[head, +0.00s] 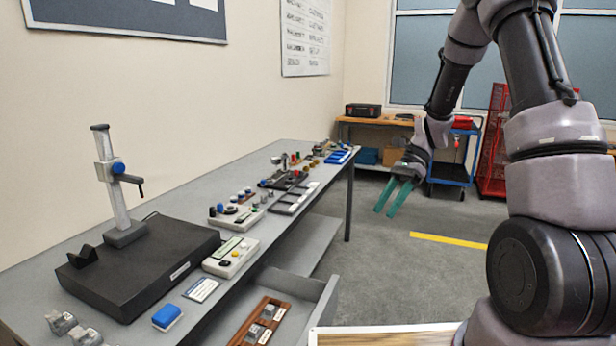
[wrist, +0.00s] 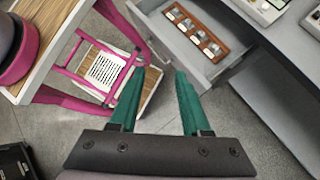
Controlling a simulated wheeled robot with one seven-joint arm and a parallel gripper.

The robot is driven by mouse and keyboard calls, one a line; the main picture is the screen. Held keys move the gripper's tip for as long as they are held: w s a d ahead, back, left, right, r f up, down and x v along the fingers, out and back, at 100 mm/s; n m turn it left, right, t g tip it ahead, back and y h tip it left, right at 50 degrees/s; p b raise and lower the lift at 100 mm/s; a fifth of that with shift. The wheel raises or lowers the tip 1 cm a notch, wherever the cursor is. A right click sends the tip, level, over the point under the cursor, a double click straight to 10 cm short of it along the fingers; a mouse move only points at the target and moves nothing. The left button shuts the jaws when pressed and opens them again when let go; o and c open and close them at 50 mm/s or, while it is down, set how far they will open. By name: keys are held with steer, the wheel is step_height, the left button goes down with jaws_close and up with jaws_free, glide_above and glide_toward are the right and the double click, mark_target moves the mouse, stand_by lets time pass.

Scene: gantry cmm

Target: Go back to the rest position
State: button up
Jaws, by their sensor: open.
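My gripper (head: 393,198) has two green fingers and hangs in the air to the right of the long grey bench (head: 215,179) in the head view. The fingers point down, apart from the bench. In the wrist view my gripper (wrist: 163,78) is open, with nothing between its fingertips. Below it in that view are grey floor, an open drawer (wrist: 217,66) and a wooden-topped stand with pink legs (wrist: 105,55).
The open drawer (head: 318,302) juts out from the bench and holds a brown wooden rack (head: 262,322). A black plate with a column stand (head: 140,262) sits on the bench. Grey floor with a yellow line (head: 447,240) is clear. A blue cart (head: 452,160) stands behind.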

steer(key=s+d+r+n+t+h, duration=0.2)
steer(key=s+r+n+t, duration=0.2)
steer(key=r, duration=0.8)
steer(key=s+d+r+n+t+h, duration=0.3)
steer(key=s+r+n+t, duration=0.2)
steer(key=s+r+t, duration=0.3)
step_height(320, 180, up, 4)
steer(key=s, duration=0.2)
steer(key=shift+s+r+n, duration=0.25)
steer(key=shift+s+n, duration=0.05)
stand_by(3.9)
